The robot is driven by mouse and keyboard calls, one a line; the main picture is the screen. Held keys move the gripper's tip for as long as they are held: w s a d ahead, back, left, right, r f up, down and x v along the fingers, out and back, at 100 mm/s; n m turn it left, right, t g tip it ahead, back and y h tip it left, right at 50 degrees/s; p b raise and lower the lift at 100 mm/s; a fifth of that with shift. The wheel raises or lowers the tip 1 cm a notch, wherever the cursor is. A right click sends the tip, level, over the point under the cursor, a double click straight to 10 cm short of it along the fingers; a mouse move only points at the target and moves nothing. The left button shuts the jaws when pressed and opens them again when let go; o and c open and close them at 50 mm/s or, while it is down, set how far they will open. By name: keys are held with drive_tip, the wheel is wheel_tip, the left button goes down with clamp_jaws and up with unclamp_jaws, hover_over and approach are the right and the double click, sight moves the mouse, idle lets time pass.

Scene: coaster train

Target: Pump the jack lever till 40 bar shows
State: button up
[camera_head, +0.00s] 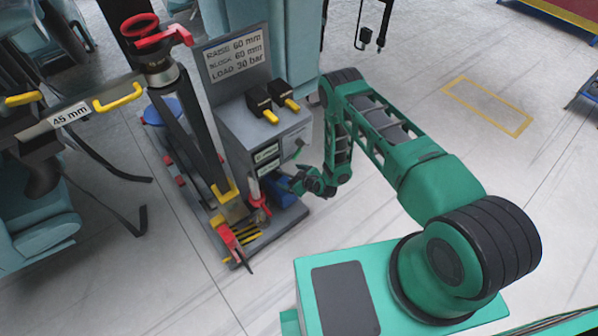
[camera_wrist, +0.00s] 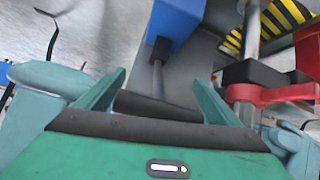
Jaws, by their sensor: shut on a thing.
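The jack's blue pump body (camera_wrist: 178,22) shows at the top of the wrist view and low beside the grey cabinet in the head view (camera_head: 284,190). A grey lever rod (camera_wrist: 157,78) comes out of it and ends in a dark grip (camera_wrist: 160,106). My gripper (camera_wrist: 158,100) is shut on this grip, one green finger on each side. In the head view my gripper (camera_head: 299,181) is at the cabinet's lower right, and the lever is mostly hidden. Small display panels (camera_head: 266,154) are on the cabinet front; their readings are too small to tell.
A sign (camera_head: 236,54) reads RAISE 60 mm, BLOCK 60 mm, LOAD 30 bar. Two yellow-handled black blocks (camera_head: 272,105) sit on the grey cabinet (camera_head: 230,125). A red part (camera_wrist: 270,94) around a metal post is close right of my gripper. Open floor lies to the right.

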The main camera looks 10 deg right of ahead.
drive_tip(key=f, duration=0.1)
drive_tip(key=s+d+f, duration=0.1)
drive_tip(key=f, duration=0.1)
drive_tip(key=s+f, duration=0.1)
drive_tip(key=shift+s+d+f, duration=0.15)
drive_tip(key=shift+d+f, duration=0.25)
drive_tip(key=shift+w+r, duration=0.2)
drive_tip(key=shift+w, duration=0.1)
idle(0.6)
drive_tip(key=o, duration=1.3)
drive_tip(key=shift+o, duration=0.3)
drive_tip(key=shift+s+a, duration=0.1)
drive_tip(key=shift+a, duration=0.05)
drive_tip(key=v, duration=1)
